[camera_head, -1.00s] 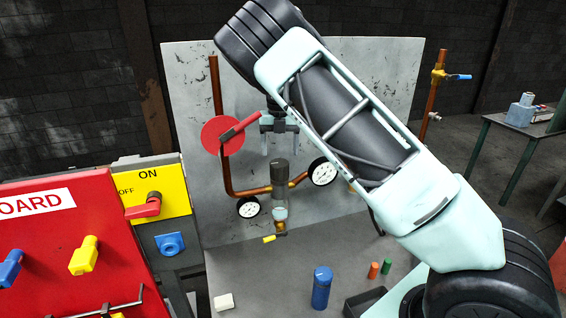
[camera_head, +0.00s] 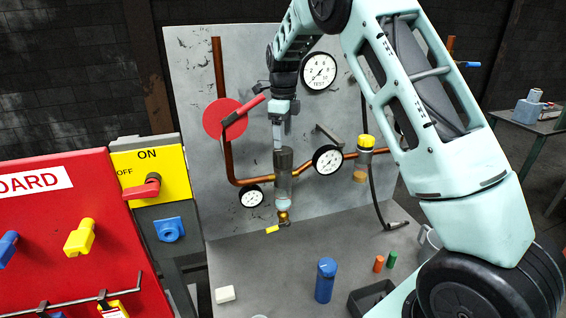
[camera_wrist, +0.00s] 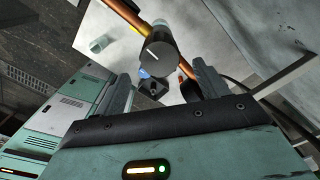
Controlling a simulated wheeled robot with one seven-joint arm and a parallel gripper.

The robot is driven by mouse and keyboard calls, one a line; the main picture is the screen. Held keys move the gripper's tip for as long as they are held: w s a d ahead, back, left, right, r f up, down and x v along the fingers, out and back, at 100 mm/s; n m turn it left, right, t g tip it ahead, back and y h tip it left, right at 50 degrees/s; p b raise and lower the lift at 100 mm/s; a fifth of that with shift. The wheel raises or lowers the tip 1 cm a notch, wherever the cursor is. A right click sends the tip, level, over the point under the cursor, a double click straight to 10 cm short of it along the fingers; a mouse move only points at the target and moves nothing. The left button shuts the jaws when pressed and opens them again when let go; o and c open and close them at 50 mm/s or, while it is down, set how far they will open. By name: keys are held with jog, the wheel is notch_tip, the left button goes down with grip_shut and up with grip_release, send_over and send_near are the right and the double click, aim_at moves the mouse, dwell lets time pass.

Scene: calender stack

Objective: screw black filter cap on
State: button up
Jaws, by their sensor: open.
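The black filter cap (camera_head: 283,160) sits on top of the upright grey filter body (camera_head: 283,188), on the copper pipe in front of the metal panel. I cannot tell how tightly it is seated. In the wrist view the cap (camera_wrist: 158,50) is a round dark disc with a pale line, seen end-on between the fingers. My gripper (camera_head: 278,142) points down just above the cap, its fingers nearly in line in the head view. In the wrist view my gripper (camera_wrist: 163,72) is open with nothing held. Contact with the cap is not clear.
A red disc with a lever (camera_head: 224,117) is close left of my gripper. A round gauge (camera_head: 328,160) and a yellow-topped filter (camera_head: 365,152) are to the right.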

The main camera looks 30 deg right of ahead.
aim_at(283, 150)
jog(key=n+b, duration=0.2)
jog(key=n, duration=0.3)
jog(key=shift+f, duration=0.2)
jog(key=shift+f+n, duration=0.1)
jog(key=shift+n, duration=0.7)
jog(key=shift+f+b, duration=1.7)
jog(key=shift+f, duration=1.5)
jog(key=c, duration=0.9)
jog(key=shift+m+p, duration=0.55)
jog(key=shift+m, duration=0.65)
jog(key=shift+r, duration=0.1)
